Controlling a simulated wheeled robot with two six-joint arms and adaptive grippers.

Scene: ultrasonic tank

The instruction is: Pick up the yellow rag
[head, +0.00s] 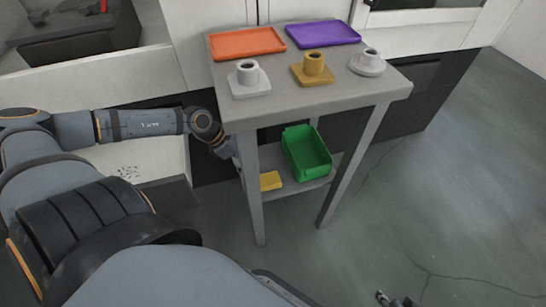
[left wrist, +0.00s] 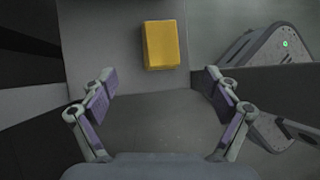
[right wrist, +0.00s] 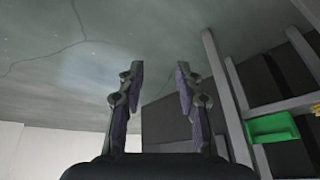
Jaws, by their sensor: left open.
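The yellow rag (head: 270,181) is a small folded block on the lower shelf (head: 292,186) of the grey table, just left of the green bin. It also shows at the top of the left wrist view (left wrist: 161,45). My left gripper (left wrist: 160,80) is open and empty, with the rag ahead of its fingertips and apart from them. In the head view the left gripper is mostly hidden behind the table's front left leg. My right gripper (right wrist: 158,70) is open and empty, away from the table. Only part of it shows at the head view's bottom edge (head: 393,299).
The green bin (head: 307,152) stands on the lower shelf. The tabletop (head: 300,98) above holds an orange tray (head: 247,43), a purple tray (head: 322,33) and three cup-shaped pieces on bases. The front left leg (head: 251,190) stands near my left arm. Floor to the right is clear.

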